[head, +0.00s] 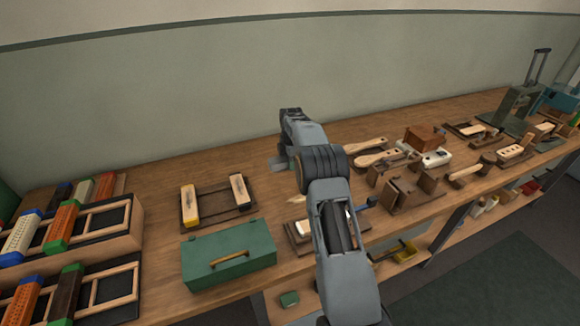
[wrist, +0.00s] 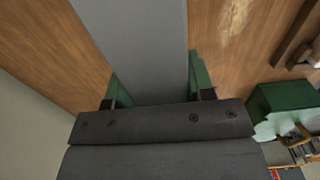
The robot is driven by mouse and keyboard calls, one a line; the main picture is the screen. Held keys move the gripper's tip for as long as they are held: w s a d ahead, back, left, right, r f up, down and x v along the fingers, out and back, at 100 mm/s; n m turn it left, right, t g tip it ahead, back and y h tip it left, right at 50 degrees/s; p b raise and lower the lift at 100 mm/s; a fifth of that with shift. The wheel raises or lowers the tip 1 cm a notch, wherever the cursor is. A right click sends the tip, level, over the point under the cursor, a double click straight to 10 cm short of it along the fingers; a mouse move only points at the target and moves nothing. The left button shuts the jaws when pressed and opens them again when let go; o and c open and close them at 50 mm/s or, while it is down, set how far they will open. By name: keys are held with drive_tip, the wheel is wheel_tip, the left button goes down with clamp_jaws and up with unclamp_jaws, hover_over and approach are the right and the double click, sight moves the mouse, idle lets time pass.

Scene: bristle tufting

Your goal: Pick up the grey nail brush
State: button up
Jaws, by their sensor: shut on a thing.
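My gripper (wrist: 155,88) has its green fingers on both sides of a plain grey block, the grey nail brush (wrist: 145,40), in the wrist view. The brush fills the space between the fingers and runs up out of the top of the picture. Its bristles are not visible. In the head view my arm hides most of the gripper. A small bit of grey (head: 277,163) shows left of the wrist, above or on the bench; I cannot tell whether it touches the wood.
The wooden bench (head: 240,160) has clear wood behind the gripper. A green toolbox (head: 228,254) and a dark frame with two brushes (head: 240,191) stand to the left. Wooden brushes and blocks (head: 405,190) crowd the right. A pale bristle tuft (wrist: 233,17) lies near the brush in the wrist view.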

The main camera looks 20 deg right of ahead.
drive_tip(key=s+a+r+b, duration=0.2)
drive_tip(key=s+r, duration=0.3)
drive_tip(key=s, duration=0.5)
drive_tip(key=shift+a+r, duration=0.3)
drive_tip(key=shift+r, duration=0.1)
drive_tip(key=shift+s, duration=0.15)
drive_tip(key=o, duration=0.4)
drive_tip(key=shift+c, duration=1.1)
drive_tip(key=shift+a, duration=0.1)
